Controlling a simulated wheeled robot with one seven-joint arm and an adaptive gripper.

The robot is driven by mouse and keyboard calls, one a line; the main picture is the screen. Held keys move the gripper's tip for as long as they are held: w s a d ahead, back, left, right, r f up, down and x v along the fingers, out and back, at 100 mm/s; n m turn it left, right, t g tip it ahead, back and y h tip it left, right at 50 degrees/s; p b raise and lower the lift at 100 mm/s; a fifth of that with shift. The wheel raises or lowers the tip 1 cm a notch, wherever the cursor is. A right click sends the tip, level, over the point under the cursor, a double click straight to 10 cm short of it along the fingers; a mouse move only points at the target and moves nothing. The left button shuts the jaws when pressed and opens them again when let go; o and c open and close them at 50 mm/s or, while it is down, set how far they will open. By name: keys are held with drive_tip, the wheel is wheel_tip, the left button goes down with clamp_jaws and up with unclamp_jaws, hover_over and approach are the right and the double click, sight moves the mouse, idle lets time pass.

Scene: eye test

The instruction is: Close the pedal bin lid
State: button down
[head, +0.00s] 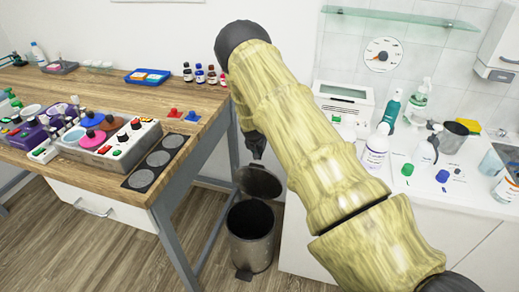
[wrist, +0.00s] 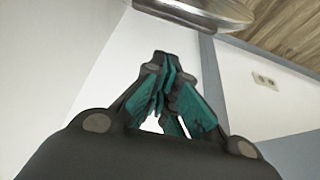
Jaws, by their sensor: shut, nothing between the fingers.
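The pedal bin (head: 250,232) is a dark metallic cylinder on the floor between the wooden table and the white counter. Its lid (head: 260,182) stands raised and tilted back above the dark open mouth. The pedal (head: 243,274) shows at the bin's front foot. My gripper (head: 258,155) points down just above the lid's upper edge; whether it touches the lid I cannot tell. In the wrist view my gripper (wrist: 167,75) has its teal-padded fingers together and empty. A rounded metallic rim, probably the lid, crosses the top of the wrist view (wrist: 200,12).
The wooden table (head: 110,180) with its grey legs stands left of the bin and holds bottles, trays and a control panel. The white counter (head: 450,205) on the right holds bottles, a cup and a scale. Wooden floor in front of the bin is clear.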

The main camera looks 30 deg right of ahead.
drive_tip(key=shift+s+a+r+p, duration=0.15)
drive_tip(key=shift+s+a+p, duration=0.2)
drive_tip(key=shift+s+a, duration=0.5)
drive_tip(key=shift+a, duration=0.25)
drive_tip(key=shift+s+f, duration=0.15)
drive_tip(key=shift+f, duration=0.05)
